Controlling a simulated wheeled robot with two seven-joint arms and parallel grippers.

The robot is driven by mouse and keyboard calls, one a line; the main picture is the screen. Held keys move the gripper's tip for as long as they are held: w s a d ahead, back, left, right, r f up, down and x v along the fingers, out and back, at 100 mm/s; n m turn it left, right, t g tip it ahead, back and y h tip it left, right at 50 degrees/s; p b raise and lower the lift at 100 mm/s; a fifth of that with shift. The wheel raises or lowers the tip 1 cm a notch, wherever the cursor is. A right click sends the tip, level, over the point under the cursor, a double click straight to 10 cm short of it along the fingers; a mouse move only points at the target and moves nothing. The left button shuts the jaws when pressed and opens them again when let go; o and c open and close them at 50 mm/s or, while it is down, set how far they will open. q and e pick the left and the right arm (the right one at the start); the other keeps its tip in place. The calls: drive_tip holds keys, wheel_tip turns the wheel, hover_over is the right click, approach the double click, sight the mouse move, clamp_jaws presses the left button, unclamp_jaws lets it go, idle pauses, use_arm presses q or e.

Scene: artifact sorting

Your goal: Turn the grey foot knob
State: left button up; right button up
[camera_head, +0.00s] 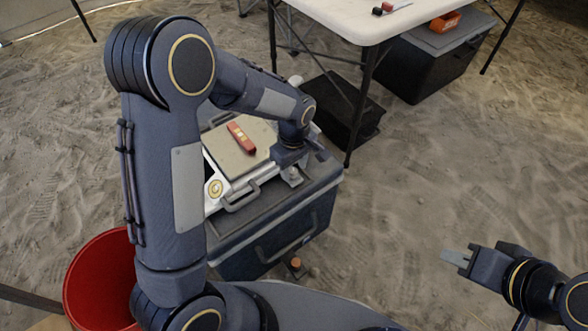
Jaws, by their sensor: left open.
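A beige board (226,152) lies on a dark lidded case, and a red level-like bar (241,138) with a pale window rests on it. My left arm reaches over the board from the left. My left gripper (291,176) points down at the board's right front corner, and is open. Light grey parts show below its dark body; I cannot clearly separate its fingers from a grey foot knob there. The knob is not clearly visible and may be hidden by the gripper. My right gripper (456,257) is at the lower right, above the sand, far from the board. Its opening is unclear.
The dark case (262,245) has a front handle. A red bucket (97,285) stands lower left. A white table (350,18) and another dark case (435,55) stand behind. Open sand lies right.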

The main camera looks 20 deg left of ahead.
use_arm(q)
drive_tip(key=shift+f, duration=0.25)
clamp_jaws()
drive_tip(key=shift+r+m, duration=0.1)
drive_tip(key=shift+m, duration=0.2)
